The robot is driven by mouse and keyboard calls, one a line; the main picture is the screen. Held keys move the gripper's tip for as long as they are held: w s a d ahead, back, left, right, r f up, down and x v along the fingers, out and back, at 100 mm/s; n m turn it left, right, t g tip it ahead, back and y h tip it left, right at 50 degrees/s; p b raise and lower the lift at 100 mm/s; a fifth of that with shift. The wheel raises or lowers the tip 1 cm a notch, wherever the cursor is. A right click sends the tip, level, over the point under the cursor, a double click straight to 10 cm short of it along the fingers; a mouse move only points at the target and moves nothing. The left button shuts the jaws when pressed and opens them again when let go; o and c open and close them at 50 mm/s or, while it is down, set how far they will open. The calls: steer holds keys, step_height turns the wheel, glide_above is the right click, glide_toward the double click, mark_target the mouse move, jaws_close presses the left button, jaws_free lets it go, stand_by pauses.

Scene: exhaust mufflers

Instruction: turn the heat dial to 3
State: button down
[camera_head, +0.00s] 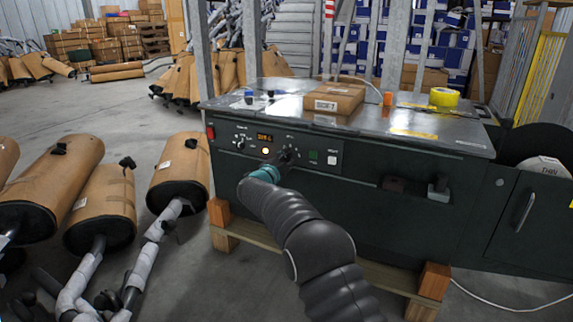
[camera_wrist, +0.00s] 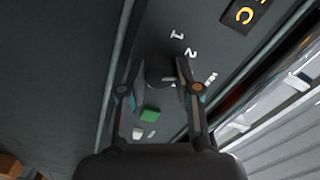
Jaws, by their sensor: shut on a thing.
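My gripper (camera_head: 286,157) reaches the front control panel of the dark green machine, right of its lit orange display (camera_head: 264,137). In the wrist view my gripper (camera_wrist: 161,83) has its two fingers closed on either side of a dark round dial (camera_wrist: 159,75), taken as the heat dial. The white numbers 1 (camera_wrist: 177,35) and 2 (camera_wrist: 190,53) stand beside it, and a third mark (camera_wrist: 210,78) is partly hidden by a finger. The dial's pointer cannot be made out. In the head view my gripper mostly covers the dial.
A green button (camera_head: 313,155) and a white button (camera_head: 332,160) sit right of the dial. Another knob (camera_head: 240,143) and a red switch (camera_head: 210,132) are to the left. A cardboard box (camera_head: 334,97) and yellow tape (camera_head: 443,97) lie on top. Wrapped mufflers (camera_head: 104,200) stand left.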

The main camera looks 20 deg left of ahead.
steer(key=m, duration=0.4)
steer(key=shift+m+b, duration=0.3)
steer(key=shift+m, duration=0.1)
steer(key=shift+f, duration=0.1)
steer(key=c, duration=0.8)
jaws_free()
steer(key=s, duration=0.8)
steer(key=s+a, duration=0.1)
steer(key=s, duration=0.3)
